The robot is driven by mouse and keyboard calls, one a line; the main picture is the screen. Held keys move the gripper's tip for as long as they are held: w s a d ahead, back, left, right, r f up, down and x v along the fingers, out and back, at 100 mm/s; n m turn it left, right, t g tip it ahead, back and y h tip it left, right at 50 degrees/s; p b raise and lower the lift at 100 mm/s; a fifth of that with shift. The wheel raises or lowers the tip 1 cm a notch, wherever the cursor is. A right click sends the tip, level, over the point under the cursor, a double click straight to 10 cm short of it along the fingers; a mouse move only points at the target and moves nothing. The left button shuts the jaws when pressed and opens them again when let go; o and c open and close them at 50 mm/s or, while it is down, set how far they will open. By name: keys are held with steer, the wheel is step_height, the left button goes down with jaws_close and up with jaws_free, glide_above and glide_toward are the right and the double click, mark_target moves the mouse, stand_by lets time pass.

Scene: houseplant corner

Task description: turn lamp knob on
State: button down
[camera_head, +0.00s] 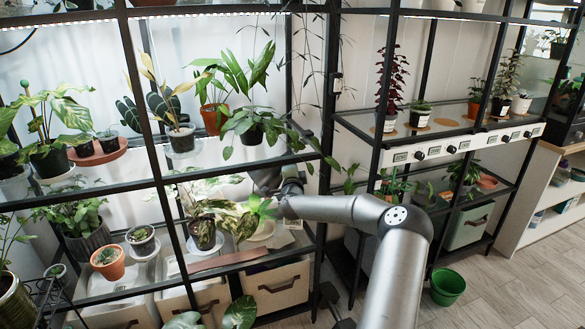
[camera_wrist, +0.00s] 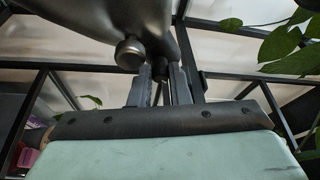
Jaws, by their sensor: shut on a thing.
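In the wrist view a dark grey, rounded lamp housing (camera_wrist: 110,22) fills the top. My gripper (camera_wrist: 159,72) reaches up under the housing. Its two grey fingers are shut on a small dark piece, seemingly the lamp knob (camera_wrist: 160,69), mostly hidden between them. The knob's turn angle cannot be read. In the head view my gripper (camera_head: 281,187) is inside the left rack, below its upper glass shelf, beside the dark lamp housing (camera_head: 265,179). The fingers are too small to make out there.
Potted plants stand close by, including one with broad pale leaves (camera_head: 203,232). The rack's black upright (camera_head: 325,150) stands near my arm. The right rack carries a white strip with several black knobs (camera_head: 451,149). A green pot (camera_head: 447,287) sits on the floor.

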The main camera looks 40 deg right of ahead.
steer(key=c, duration=1.4)
jaws_free()
steer(key=shift+o, duration=0.2)
steer(key=shift+s, duration=0.1)
steer(key=v, duration=1.7)
steer(key=shift+a, duration=0.15)
